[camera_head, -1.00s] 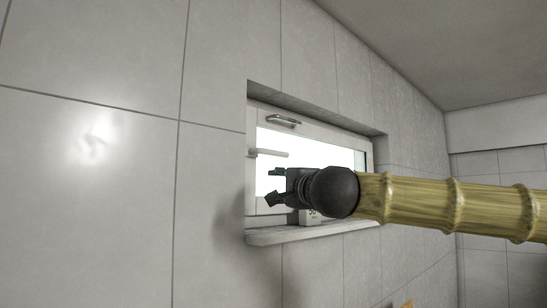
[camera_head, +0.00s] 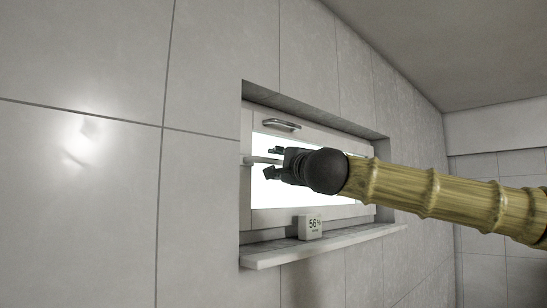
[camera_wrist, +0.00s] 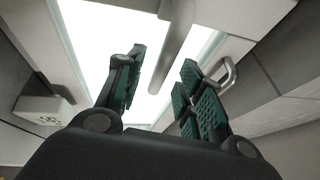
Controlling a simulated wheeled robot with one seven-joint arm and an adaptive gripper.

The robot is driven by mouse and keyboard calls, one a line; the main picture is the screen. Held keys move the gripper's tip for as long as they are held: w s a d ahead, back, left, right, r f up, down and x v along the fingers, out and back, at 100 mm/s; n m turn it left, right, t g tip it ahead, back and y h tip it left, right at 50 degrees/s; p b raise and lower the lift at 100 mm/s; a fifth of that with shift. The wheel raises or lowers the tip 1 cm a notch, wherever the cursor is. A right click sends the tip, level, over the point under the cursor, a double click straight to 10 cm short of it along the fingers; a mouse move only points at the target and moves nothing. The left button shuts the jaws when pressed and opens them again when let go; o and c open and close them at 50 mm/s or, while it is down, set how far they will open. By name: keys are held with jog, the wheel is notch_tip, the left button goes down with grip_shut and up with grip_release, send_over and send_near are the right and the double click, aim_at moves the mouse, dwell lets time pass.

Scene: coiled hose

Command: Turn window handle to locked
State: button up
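The window handle (camera_head: 256,160) is a pale lever at the left side of the window frame, pointing right, about horizontal. My gripper (camera_head: 272,162) is in front of it, with its two dark fingers apart, one above and one below the lever. In the wrist view the handle (camera_wrist: 178,42) is a grey bar between the open green-padded fingers of my gripper (camera_wrist: 163,58). Gaps show on both sides of it, and whether a finger touches it I cannot tell. Part of the lever's free end is hidden behind my gripper in the head view.
A metal pull handle (camera_head: 281,125) is on the top of the window frame; it also shows in the wrist view (camera_wrist: 230,74). A small white box with a display (camera_head: 310,227) stands on the window sill (camera_head: 345,240). The tiled wall (camera_head: 205,200) left of the window is bare.

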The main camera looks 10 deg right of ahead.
aim_at(275, 162)
jog(key=shift+w+a+r+p, duration=0.35)
jog(key=shift+w+r+p, duration=0.05)
jog(key=shift+w, duration=0.25)
jog(key=shift+w+f, duration=0.1)
jog(key=shift+w, duration=0.8)
jog(key=shift+s, duration=0.15)
jog(key=shift+a, duration=0.1)
grip_shut()
